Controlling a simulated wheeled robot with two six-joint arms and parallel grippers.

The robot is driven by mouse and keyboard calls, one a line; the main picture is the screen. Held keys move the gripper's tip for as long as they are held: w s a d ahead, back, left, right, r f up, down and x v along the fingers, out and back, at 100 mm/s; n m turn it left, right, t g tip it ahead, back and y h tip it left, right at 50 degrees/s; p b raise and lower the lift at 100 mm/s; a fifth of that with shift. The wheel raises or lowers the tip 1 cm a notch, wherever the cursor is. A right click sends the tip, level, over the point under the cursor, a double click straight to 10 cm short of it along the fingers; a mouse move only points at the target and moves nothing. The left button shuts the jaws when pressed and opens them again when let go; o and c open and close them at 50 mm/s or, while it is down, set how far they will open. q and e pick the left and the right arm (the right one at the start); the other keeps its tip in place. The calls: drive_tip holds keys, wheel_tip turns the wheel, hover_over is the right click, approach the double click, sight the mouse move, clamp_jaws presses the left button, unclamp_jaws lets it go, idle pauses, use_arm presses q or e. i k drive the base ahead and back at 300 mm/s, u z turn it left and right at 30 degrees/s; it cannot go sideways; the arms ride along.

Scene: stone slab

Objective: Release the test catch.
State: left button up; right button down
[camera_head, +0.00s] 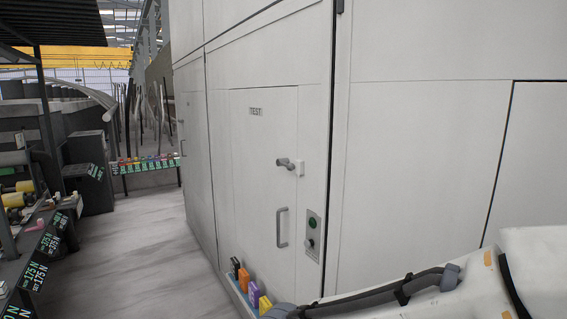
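A pale door panel (262,205) marked with a "TEST" label (256,112) is set in the large white cabinet. The catch (287,163), a short grey lever, sits near the panel's upper right side and points roughly sideways. Its right end is at a small white block (300,168) by the door edge. A grey vertical pull handle (282,227) is below it. The door looks closed. An arm of mine crosses the lower right corner, well below the catch, and no gripper of mine shows.
A control plate (313,235) with a green button is right of the door. A low ledge with several coloured blocks (253,293) runs along the cabinet's foot. Grey floor (150,255) lies open at left, beside dark racks with labels (40,262). A row of coloured items (148,162) stands farther back.

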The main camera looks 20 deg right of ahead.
sight(282, 162)
drive_tip(key=z, duration=0.05)
drive_tip(key=i, duration=1.25)
drive_tip(key=z, duration=0.05)
